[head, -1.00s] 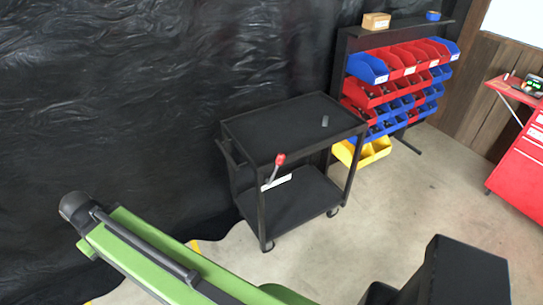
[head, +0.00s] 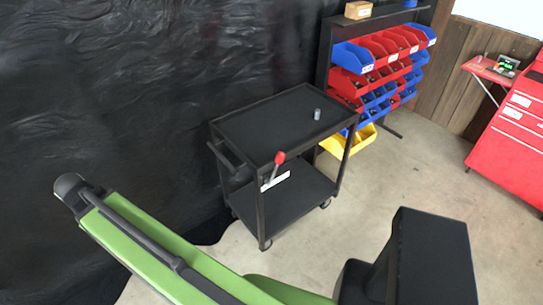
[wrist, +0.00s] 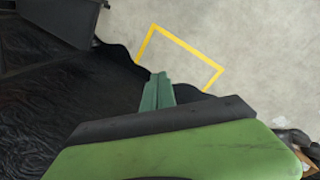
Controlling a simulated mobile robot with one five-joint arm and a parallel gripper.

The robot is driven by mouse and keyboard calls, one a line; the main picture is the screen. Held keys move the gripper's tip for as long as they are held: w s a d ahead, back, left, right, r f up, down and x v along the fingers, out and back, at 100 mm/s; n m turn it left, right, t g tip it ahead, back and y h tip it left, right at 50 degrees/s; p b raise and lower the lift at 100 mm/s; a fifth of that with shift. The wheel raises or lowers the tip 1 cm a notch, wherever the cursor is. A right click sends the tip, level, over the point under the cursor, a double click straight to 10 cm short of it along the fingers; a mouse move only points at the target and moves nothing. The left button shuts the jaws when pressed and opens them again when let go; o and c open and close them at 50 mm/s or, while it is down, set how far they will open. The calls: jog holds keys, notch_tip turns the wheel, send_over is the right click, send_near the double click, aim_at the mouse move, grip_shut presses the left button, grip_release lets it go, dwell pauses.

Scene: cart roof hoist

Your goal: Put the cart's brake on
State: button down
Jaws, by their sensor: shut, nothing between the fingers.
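The black two-shelf cart (head: 228,133) stands in the middle of the head view, near the black sheeting. A lever with a red knob (head: 280,158) rises at its near corner, beside a white label plate (head: 279,180). The lever leans up and to the right; I take it for the brake lever. My gripper shows in the wrist view (wrist: 158,78) as teal fingers held together, empty, above the floor and sheeting edge. It is apart from the lever. In the head view I cannot make out the fingers; my green arm crosses the lower left.
A small grey cylinder (head: 317,114) stands on the cart's top shelf. A rack of red, blue and yellow bins (head: 351,57) is behind it, and a red cabinet (head: 510,135) stands at right. A yellow floor outline (wrist: 186,46) shows in the wrist view. The floor right of the cart is clear.

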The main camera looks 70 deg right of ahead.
jog(key=s+d+r+n+g+h, duration=0.1)
jog(key=s+d, duration=0.2)
jog(key=d, duration=0.9)
jog(key=s+d+r+n+h, duration=0.1)
jog(key=s+d+n, duration=0.15)
jog(key=d, duration=0.85)
jog(key=n+g+h, duration=0.2)
jog(key=n+g, duration=0.2)
send_near(276, 159)
jog(key=shift+b+x, duration=3)
jog(key=shift+b, duration=1.6)
